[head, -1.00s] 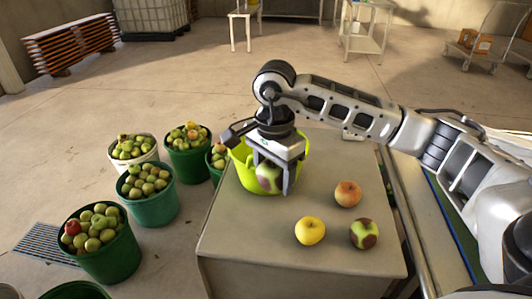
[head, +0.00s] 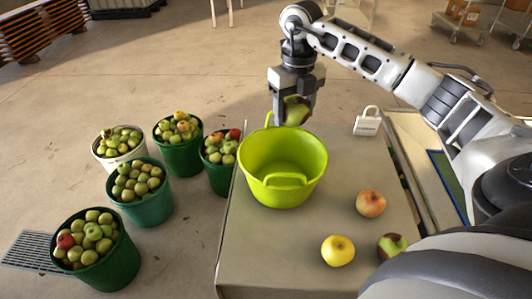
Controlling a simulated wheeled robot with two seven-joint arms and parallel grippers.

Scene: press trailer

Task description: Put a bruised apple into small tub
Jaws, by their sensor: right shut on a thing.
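The lime-green small tub (head: 283,167) stands on the grey table and looks empty inside. My right gripper (head: 293,112) is shut on a green apple with dark reddish-brown patches (head: 297,110). It holds the apple above the far rim of the tub, near the far handle. Another green apple with a dark red-brown patch (head: 391,246) lies at the table's front right, partly hidden by my arm. A yellow apple (head: 337,250) and an orange-red apple (head: 371,203) lie near it. My left gripper is not in view.
Several green buckets full of apples (head: 141,192) and a white bucket (head: 118,148) stand on the floor left of the table (head: 265,235). The table's front left is clear.

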